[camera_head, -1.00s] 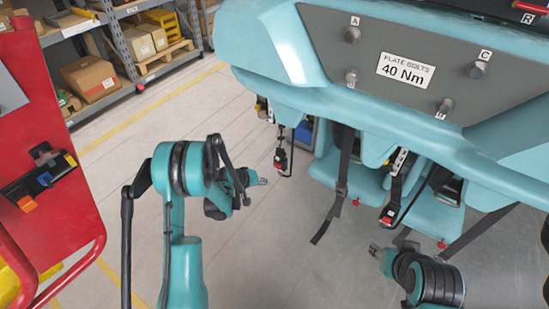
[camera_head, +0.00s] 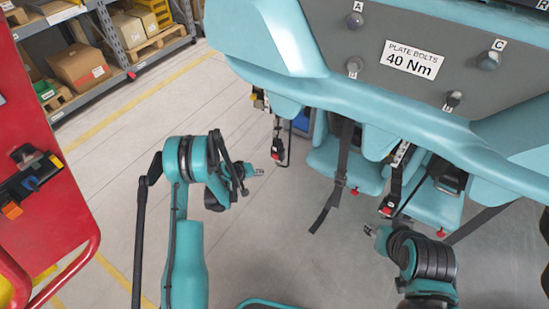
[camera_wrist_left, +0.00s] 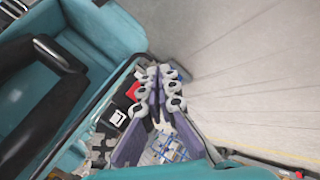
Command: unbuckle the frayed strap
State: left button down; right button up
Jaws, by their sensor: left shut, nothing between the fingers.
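Several dark straps hang from the teal coaster car. A long black strap (camera_head: 336,180) hangs with a loose tail. A dark buckle with a red part (camera_head: 278,146) hangs at the left, and another red-ended buckle (camera_head: 390,198) hangs further right. I cannot tell which strap is frayed. My left gripper (camera_head: 259,171) is shut and empty, below and left of the left buckle, apart from it. In the left wrist view its fingers (camera_wrist_left: 160,88) are together, with a red buckle button (camera_wrist_left: 133,91) beside them. My right gripper (camera_head: 370,230) is below the right buckle; its fingers are too small to read.
The car's grey plate (camera_head: 430,90) overhangs the straps. Teal seats (camera_head: 345,168) sit beneath it. A red cabinet (camera_head: 60,190) stands at the left and a shelf with boxes (camera_head: 85,65) at the back left. The floor between is clear.

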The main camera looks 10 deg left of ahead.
aim_at(275, 159)
pick_arm(q)
jog(key=w+d, duration=0.2)
jog(key=w, duration=0.4)
jog(key=shift+w+d, duration=0.25)
jog(key=shift+w, duration=0.15)
jog(key=shift+w, duration=0.15)
dwell(1.0)
jog(key=shift+w+d, duration=0.15)
jog(key=shift+w, duration=0.1)
jog(key=shift+w+d, duration=0.15)
jog(key=shift+w, duration=0.3)
dwell(0.7)
dwell(0.4)
jog(key=shift+s+a, duration=0.3)
jog(key=shift+s, duration=0.55)
jog(key=shift+s+a, duration=0.3)
jog(key=shift+s, duration=0.5)
jog(key=shift+s+a, duration=0.25)
jog(key=shift+s, duration=0.5)
jog(key=shift+s+a, duration=0.3)
jog(key=shift+s, duration=0.5)
